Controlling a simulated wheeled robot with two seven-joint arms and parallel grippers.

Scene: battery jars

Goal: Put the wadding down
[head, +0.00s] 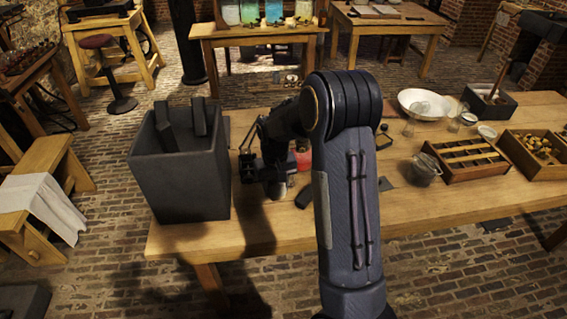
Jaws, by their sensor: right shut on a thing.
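My right arm comes up from the bottom middle, bends at a large dark elbow and reaches left. Its gripper (273,184) is low over the left part of the wooden table (270,237), just right of a big dark grey open box (180,185). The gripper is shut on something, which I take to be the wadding. My left gripper is not in view.
A red thing (303,155) shows partly behind my forearm. A small dark block (305,196) lies right of the gripper. Further right are a glass jar (422,170), a white bowl (423,103) and divided wooden trays (466,157). The table's front edge is mostly clear.

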